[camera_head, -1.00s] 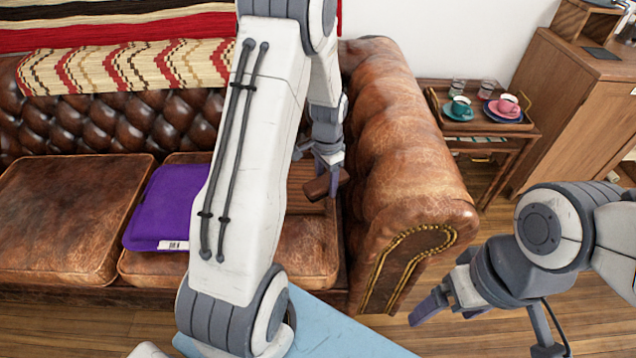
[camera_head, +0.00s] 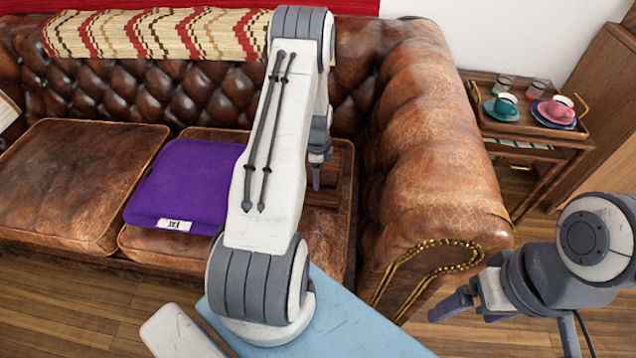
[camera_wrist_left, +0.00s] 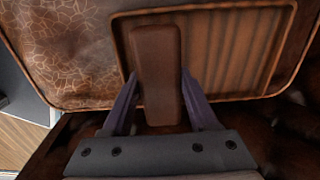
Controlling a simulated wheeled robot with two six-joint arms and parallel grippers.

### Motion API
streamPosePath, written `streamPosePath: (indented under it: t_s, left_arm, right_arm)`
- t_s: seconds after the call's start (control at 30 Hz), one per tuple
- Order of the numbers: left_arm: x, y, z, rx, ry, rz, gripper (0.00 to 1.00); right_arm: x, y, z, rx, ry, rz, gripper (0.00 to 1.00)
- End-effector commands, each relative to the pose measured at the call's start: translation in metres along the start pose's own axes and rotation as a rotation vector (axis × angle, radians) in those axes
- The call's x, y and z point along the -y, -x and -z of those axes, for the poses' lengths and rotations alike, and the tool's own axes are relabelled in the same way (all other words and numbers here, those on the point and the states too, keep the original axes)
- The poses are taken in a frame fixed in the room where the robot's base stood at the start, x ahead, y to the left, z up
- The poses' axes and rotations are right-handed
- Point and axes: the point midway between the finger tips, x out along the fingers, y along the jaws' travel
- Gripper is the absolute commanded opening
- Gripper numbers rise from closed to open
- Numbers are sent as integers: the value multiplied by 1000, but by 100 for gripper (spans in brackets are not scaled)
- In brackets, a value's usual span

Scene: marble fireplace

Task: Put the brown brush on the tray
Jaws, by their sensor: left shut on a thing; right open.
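The brown brush (camera_wrist_left: 157,75) is a dark brown block, held between the two purple fingers of my left gripper (camera_wrist_left: 157,95) in the left wrist view. A brown tray with a ribbed bottom (camera_wrist_left: 235,55) lies on the sofa seat, and the brush is over its left part. I cannot tell whether the brush touches the tray. In the head view my left gripper (camera_head: 318,178) is over the seat beside the armrest, and my arm hides part of the tray. My right gripper (camera_head: 455,308) is open and empty, right of the sofa.
A purple folded item (camera_head: 183,188) lies on the sofa seat left of my arm. The rolled sofa armrest (camera_head: 430,150) stands close on the right. A side table holds a serving tray (camera_head: 490,123) with cups and glasses. A wooden cabinet (camera_head: 600,150) stands behind at right.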

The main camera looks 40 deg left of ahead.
Motion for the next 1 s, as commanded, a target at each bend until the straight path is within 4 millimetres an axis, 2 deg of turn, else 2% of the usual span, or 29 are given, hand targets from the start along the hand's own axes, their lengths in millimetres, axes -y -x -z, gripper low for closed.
streamPosePath:
  t_s: [0.2, 0.57, 0.6, 0.67, 0.7, 1.0]
  left_arm:
    - [0, -31, 0, 0, 1, -2, 8]
    - [0, -35, 0, 0, 1, 0, 8]
    - [0, -36, 0, 0, 1, 0, 63]
    - [0, -35, 0, 0, 1, 0, 86]
    - [0, -35, 0, 0, 1, 0, 90]
    - [0, -33, 0, 0, 1, 0, 90]
  right_arm:
    - [0, -7, 0, 0, 0, 0, 90]
    - [-1, -9, 0, 0, 0, 0, 90]
    - [-1, -9, 0, 0, 0, 0, 90]
    - [-1, -8, 0, 0, 0, 0, 90]
    - [-1, -8, 0, 0, 0, 0, 90]
    - [0, -7, 0, 0, 0, 0, 90]
